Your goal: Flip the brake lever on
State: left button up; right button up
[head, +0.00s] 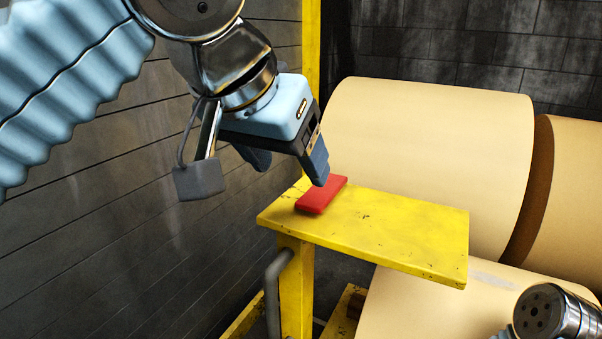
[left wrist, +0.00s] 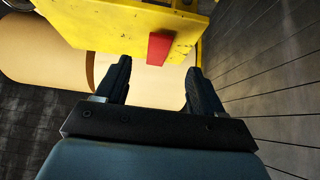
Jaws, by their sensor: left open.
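A red flat bar (head: 322,195), which looks like the brake lever, lies at the left end of a yellow plate (head: 400,235). My left gripper (head: 288,164) is open and empty, just above and to the left of the bar in the head view. One finger overlaps the bar's far part there; I cannot tell whether it touches. In the left wrist view the red bar (left wrist: 158,48) shows beyond and between the two open fingertips (left wrist: 158,68), on the yellow plate (left wrist: 115,25). My right gripper is not in view.
A yellow post (head: 311,45) rises behind the gripper. A grey bent handle (head: 275,285) is beside the yellow support. A dark slatted wall (head: 90,240) is at left. The plate's right part is clear.

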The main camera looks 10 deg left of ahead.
aim_at(312, 200)
pick_arm(q)
jog(key=v, duration=0.4)
jog(key=shift+p, duration=0.35)
notch_tip(312, 200, up, 3)
jog(key=w+g+p, duration=0.3)
jog(key=shift+y, duration=0.4)
jog(key=x, duration=0.4)
jog(key=b+x, duration=0.1)
jog(key=x, duration=0.9)
jog(key=shift+d+b, duration=0.35)
jog(key=shift+d, duration=0.05)
